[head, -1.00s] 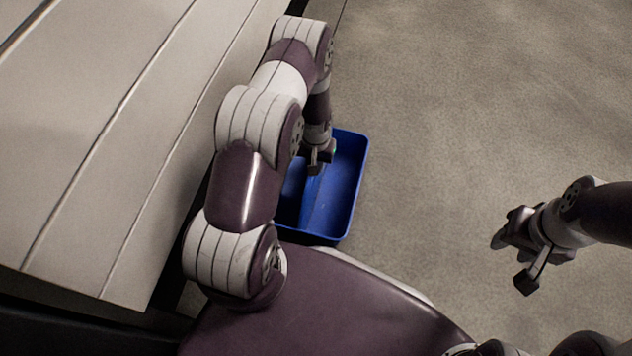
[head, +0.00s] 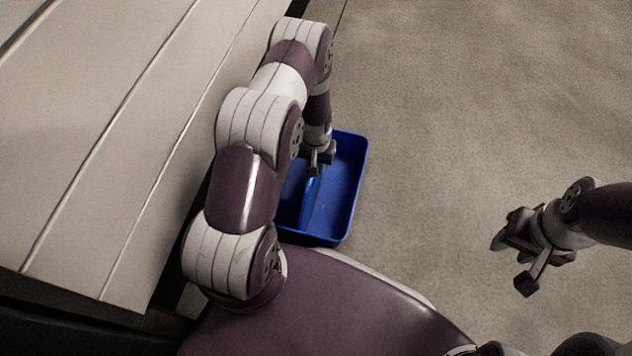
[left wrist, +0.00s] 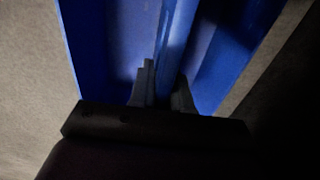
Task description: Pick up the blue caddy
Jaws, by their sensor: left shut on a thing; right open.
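The blue caddy (head: 345,200) is an open tray with a raised divider along its middle, below my left arm and beside the pale slatted surface. In the left wrist view the caddy (left wrist: 110,45) fills most of the picture. My left gripper (head: 318,168) is shut on the caddy's middle divider; its two fingers (left wrist: 163,95) stand on either side of it in the left wrist view. My left arm hides the caddy's left part. Whether the caddy touches the floor I cannot tell. My right gripper (head: 511,264) is open and empty at the right, apart from the caddy.
A large pale slatted surface (head: 100,130) takes up the left side, its edge close to my left arm and the caddy. The grey floor (head: 470,100) is clear to the right of the caddy and at the upper right.

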